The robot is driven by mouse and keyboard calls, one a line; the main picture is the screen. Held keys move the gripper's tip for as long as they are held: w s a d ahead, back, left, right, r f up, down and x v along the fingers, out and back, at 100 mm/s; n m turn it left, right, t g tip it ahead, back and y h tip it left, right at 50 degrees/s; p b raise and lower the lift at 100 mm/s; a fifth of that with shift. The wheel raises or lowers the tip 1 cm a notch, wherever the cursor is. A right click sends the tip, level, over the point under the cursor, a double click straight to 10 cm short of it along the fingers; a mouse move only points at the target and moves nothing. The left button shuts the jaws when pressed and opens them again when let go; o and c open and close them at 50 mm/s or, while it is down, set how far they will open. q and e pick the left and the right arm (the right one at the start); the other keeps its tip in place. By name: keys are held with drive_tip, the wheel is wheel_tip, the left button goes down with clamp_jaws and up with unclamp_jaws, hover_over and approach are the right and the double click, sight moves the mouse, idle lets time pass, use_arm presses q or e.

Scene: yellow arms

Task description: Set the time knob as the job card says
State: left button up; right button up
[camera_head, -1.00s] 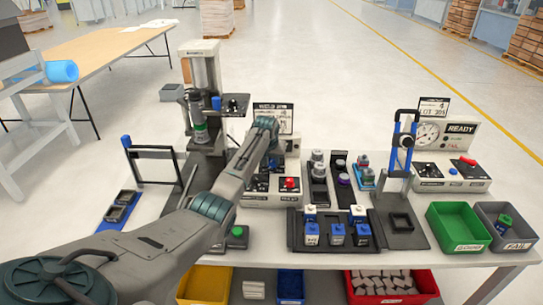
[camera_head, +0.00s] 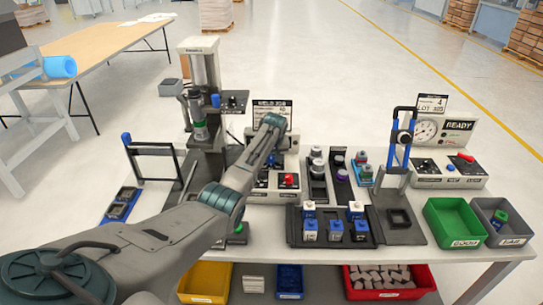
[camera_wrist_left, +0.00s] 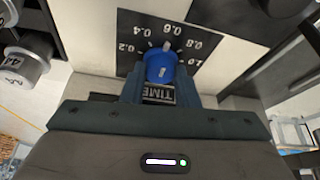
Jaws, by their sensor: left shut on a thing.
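The blue time knob (camera_wrist_left: 160,68) shows in the left wrist view above a TIME label (camera_wrist_left: 158,94). It sits on a black dial plate marked 0.2 to 1.0 (camera_wrist_left: 196,43). A pale pointer at its top points between 0.4 and 0.6, seemingly nearer 0.6. My left gripper (camera_wrist_left: 160,82) is shut on the knob, one finger on each side. My right gripper is not in view.
A press stand (camera_head: 205,95) rises left of the box. A red button (camera_head: 289,180) is on the box. A rack with blue-and-white blocks (camera_head: 335,231) stands in front to the right. A green bin (camera_head: 452,225) and grey bin (camera_head: 505,220) stand at the right end.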

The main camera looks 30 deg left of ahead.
use_arm(q)
drive_tip(key=o, duration=1)
drive_tip(key=shift+c, duration=0.2)
drive_tip(key=shift+r, duration=0.1)
drive_tip(key=b+v, duration=0.2)
drive_tip(key=v, duration=0.8)
drive_tip(key=shift+s+r+b, duration=0.2)
drive_tip(key=shift+r+b, duration=0.1)
drive_tip(key=shift+b, duration=0.05)
